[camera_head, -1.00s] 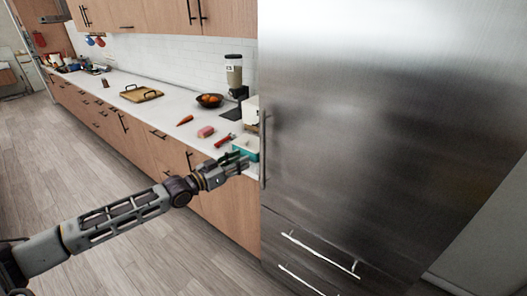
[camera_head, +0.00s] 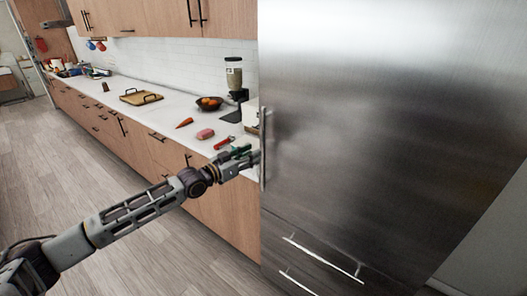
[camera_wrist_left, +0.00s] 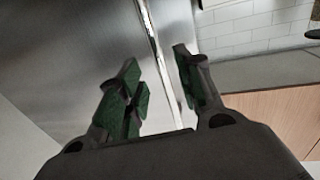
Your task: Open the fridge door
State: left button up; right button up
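The fridge (camera_head: 380,130) is a tall stainless steel unit on the right in the head view, and its door is shut. Its vertical bar handle (camera_head: 263,150) runs along the door's left edge. My left gripper (camera_head: 252,158) is at the handle's lower half. In the left wrist view the left gripper (camera_wrist_left: 158,90) is open, with the handle (camera_wrist_left: 160,60) running between its two green-padded fingers. The fingers appear apart from the bar. My right gripper is in neither view.
A white counter (camera_head: 165,120) over wooden cabinets runs left of the fridge. It carries a carrot (camera_head: 184,123), a fruit bowl (camera_head: 209,103), a coffee grinder (camera_head: 234,78) and a cutting board (camera_head: 141,97). Fridge drawers with horizontal handles (camera_head: 322,259) sit below the door. The floor (camera_head: 90,180) is clear.

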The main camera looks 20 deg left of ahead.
pick_arm(q)
jog(key=b+x, duration=0.2)
jog(key=x, duration=0.4)
jog(key=shift+w+d, duration=0.15)
jog(key=shift+w, duration=0.05)
jog(key=shift+c, duration=0.7)
grip_shut()
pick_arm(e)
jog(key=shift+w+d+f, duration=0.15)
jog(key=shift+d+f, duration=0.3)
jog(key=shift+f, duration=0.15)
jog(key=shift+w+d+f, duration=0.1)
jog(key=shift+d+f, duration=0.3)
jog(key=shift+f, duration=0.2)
